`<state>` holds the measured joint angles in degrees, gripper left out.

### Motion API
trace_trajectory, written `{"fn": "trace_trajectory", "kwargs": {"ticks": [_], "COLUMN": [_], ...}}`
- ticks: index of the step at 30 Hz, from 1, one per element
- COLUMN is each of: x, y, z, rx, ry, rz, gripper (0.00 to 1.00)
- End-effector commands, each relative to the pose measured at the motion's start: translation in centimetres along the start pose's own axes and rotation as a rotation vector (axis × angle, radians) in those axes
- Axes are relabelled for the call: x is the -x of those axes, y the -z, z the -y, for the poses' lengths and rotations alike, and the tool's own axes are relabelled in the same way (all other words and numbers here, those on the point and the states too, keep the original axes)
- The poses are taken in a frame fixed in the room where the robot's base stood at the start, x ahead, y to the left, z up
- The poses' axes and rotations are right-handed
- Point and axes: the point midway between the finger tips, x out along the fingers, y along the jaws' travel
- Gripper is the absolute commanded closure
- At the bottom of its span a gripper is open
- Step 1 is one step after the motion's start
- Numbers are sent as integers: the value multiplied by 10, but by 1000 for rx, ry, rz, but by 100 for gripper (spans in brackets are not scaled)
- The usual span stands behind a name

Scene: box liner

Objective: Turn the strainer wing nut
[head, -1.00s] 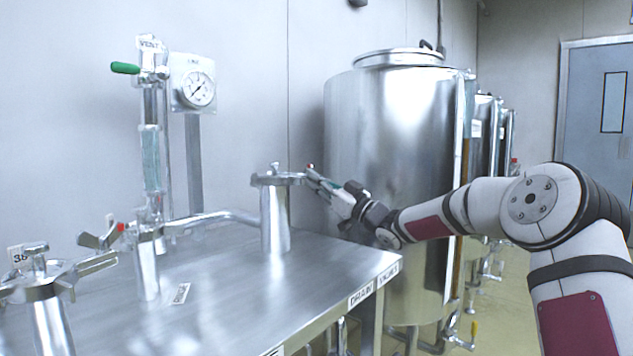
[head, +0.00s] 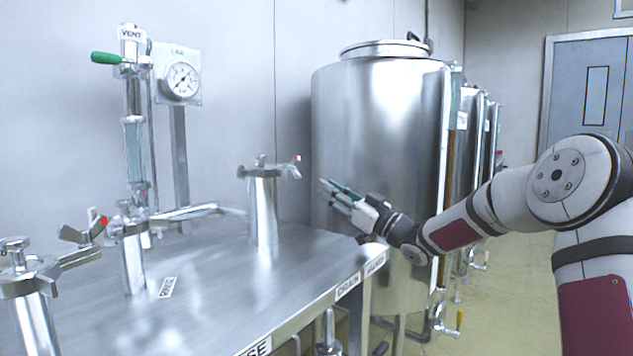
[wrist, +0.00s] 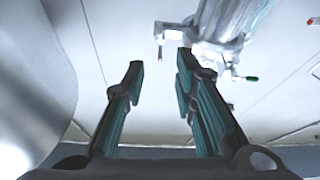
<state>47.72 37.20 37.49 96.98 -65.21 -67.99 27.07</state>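The nearer-to-gripper metal strainer housing (head: 262,212) stands upright on the steel table, with a clamped lid. A wing nut (head: 291,168) with a red tip sits on the right side of its lid clamp. My gripper (head: 326,188) is to the right of the wing nut and a little lower, apart from it. In the wrist view my gripper (wrist: 160,75) has its two fingers spread with nothing between them. A metal clamp end (wrist: 172,33) shows beyond the fingertips; whether it is the wing nut is unclear.
The steel table (head: 215,285) has a labelled front edge. A second clamped housing (head: 35,325) with a red-tipped wing nut (head: 85,232) stands at left. A gauge (head: 182,80) and a green-handled vent valve (head: 108,58) rise behind. A large tank (head: 375,130) stands behind my gripper.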

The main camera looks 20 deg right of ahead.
Motion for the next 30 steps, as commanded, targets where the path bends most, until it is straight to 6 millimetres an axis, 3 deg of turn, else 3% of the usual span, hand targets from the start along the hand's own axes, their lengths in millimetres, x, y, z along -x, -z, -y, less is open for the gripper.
{"fn": "trace_trajectory", "kwargs": {"ticks": [4,10,23,30], "x": [18,25,23,6], "y": [0,0,0,-16], "z": [0,0,1,13], "rx": [1,1,2,46], "ry": [-1,1,-1,-80], "rz": [1,0,6,180], "gripper": [74,74,74,74]}}
